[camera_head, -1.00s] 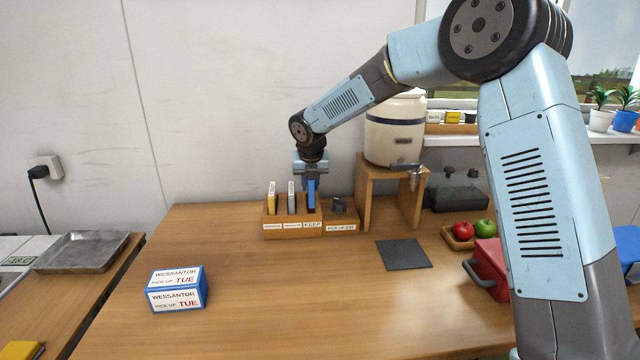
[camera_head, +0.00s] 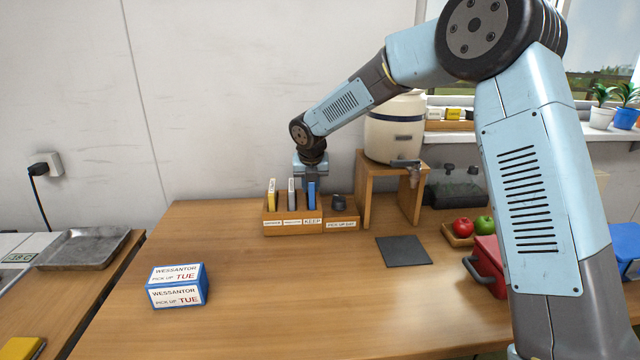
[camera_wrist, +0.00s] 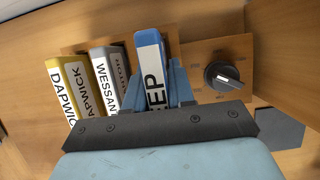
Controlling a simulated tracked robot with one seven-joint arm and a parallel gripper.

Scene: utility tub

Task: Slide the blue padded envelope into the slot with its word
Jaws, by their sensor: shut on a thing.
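The blue padded envelope (camera_head: 311,195) stands upright in the third slot from the left of the wooden rack (camera_head: 270,229). That slot's front label reads KEEP. In the wrist view the envelope (camera_wrist: 147,39) has a white strip whose visible letters are "EP"; the rest is hidden by my gripper. My gripper (camera_head: 311,181) is shut on the envelope's upper part, with a finger on each side in the wrist view (camera_wrist: 156,88). The envelope's lower part is hidden behind the rack's front. A yellow envelope (camera_head: 271,193) and a grey one (camera_head: 291,192) stand in the slots to the left.
A dark dial (camera_head: 338,201) is close to the right of my gripper, over a PICK UP DAY label. A wooden stand (camera_head: 364,202) bears a crock (camera_head: 394,130) beyond it. A blue box (camera_head: 177,286) reads WESSANTOR, PICK UP TUE. The table in front is clear.

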